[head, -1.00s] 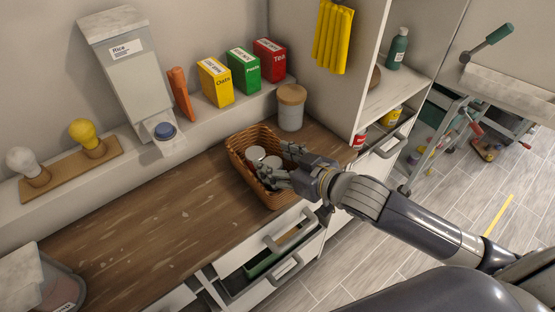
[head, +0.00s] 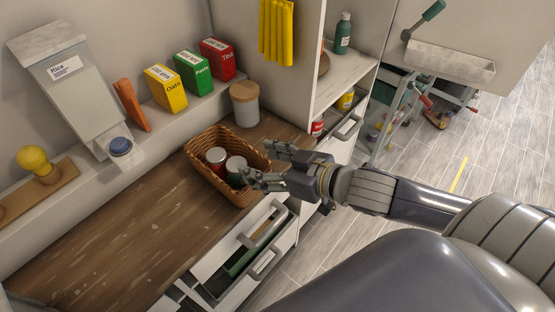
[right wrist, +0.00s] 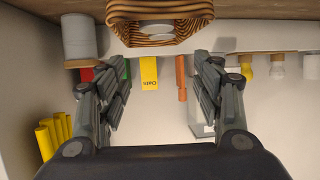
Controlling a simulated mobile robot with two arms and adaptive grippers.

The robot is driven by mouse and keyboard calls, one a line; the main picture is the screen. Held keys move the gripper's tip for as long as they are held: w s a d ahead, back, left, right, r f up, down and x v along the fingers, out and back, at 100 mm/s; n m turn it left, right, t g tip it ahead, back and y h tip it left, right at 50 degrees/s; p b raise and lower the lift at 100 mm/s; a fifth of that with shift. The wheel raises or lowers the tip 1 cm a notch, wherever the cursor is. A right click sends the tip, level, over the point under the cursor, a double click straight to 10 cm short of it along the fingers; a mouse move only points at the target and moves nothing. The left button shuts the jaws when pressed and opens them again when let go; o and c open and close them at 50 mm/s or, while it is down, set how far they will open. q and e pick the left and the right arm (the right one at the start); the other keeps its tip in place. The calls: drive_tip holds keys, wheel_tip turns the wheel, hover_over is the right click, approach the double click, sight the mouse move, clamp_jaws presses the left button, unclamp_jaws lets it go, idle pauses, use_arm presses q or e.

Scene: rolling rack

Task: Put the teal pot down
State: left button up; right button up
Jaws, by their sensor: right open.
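A dark teal-green pot with a pale lid (head: 236,170) stands in the wicker basket (head: 196,178) on the wooden counter, beside a red pot with a pale lid (head: 215,157). I take the green one as the teal pot. My right gripper (head: 262,164) is open and empty at the right side of the basket, its fingers close to the rim. The right wrist view, upside down, shows the open fingers (right wrist: 160,75) with nothing between them and the basket (right wrist: 158,38) ahead. A pale lid shows inside it; the pot's colour is hidden there. My left gripper is not in view.
A lidded canister (head: 244,106) stands behind the basket. Boxes and the rice dispenser (head: 75,95) line the back ledge. Open drawers (head: 240,250) stick out below the counter's front edge. A shelf unit (head: 345,75) stands at the right. The counter left of the basket is clear.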

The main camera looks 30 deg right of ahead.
drive_tip(key=shift+p+v, duration=1.55)
drive_tip(key=shift+v, duration=0.4)
drive_tip(key=d+f+m+g+h, duration=0.1)
drive_tip(key=d+f+h, duration=0.1)
drive_tip(key=d+f, duration=0.45)
drive_tip(key=d+f+m+h, duration=0.15)
drive_tip(key=d+f, duration=0.25)
drive_tip(key=f, duration=0.6)
drive_tip(key=d+f+m+g+h, duration=0.1)
drive_tip(key=d+f+h, duration=0.1)
drive_tip(key=d+f, duration=0.5)
drive_tip(key=s+f+g, duration=0.2)
drive_tip(key=s+f, duration=0.2)
drive_tip(key=f, duration=0.9)
drive_tip(key=s+a+f+g+h, duration=0.1)
drive_tip(key=s+a+f+g, duration=0.25)
drive_tip(key=s+f, duration=0.9)
drive_tip(key=s+a+f+g, duration=0.2)
drive_tip(key=s+a+f, duration=0.2)
drive_tip(key=s, duration=0.3)
drive_tip(key=s+a+f+g, duration=0.1)
drive_tip(key=s+a+f, duration=0.4)
drive_tip(key=s, duration=0.3)
drive_tip(key=shift+a+f+n+g+y, duration=0.2)
drive_tip(key=shift+a+n+g+y, duration=0.2)
drive_tip(key=shift+a, duration=0.45)
